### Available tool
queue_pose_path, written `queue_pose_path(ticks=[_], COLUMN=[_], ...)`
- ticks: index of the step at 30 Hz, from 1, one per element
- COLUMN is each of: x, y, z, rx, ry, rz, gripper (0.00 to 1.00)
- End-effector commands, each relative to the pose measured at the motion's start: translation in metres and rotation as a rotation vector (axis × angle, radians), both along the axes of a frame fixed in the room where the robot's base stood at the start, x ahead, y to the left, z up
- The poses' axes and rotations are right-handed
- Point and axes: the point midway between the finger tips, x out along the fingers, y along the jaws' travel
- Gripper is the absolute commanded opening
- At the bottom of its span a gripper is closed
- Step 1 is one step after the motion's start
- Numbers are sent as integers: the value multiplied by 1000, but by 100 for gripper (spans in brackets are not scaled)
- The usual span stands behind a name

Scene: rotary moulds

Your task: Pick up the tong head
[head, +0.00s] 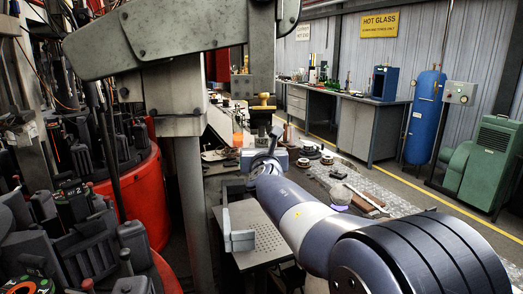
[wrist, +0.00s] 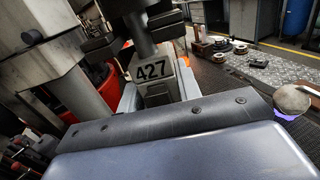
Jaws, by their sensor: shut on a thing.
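A grey block marked 427 (wrist: 155,72) stands ahead of my wrist in the wrist view, with a dark post rising from its top. I take it for the tong head. The pale fingers of my gripper (wrist: 158,96) lie on either side of it, and the gripper is shut on it. Its lower part is hidden behind the dark strip and my blue-grey wrist housing. In the head view my gripper (head: 270,150) is at the far end of my arm, below a yellow-topped piece (head: 263,102). The grip itself is too small to make out there.
A heavy grey machine arm (head: 180,32) and its column (head: 187,185) stand close on the left. A red drum (head: 130,200) with dark moulds is beyond. A perforated plate (head: 262,232) lies below my arm. A workbench (head: 350,125) and blue tank (head: 425,115) are at the right.

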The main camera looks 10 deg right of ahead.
Motion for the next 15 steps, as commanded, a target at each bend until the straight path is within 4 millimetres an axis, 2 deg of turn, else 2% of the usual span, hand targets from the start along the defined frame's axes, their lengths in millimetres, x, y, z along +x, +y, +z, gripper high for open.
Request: queue_pose_path(ticks=[1, 15], x=[0, -66], y=[0, 10], z=[11, 8], rx=[0, 0], ry=[-6, -7], rz=[-1, 1], gripper=[0, 0])
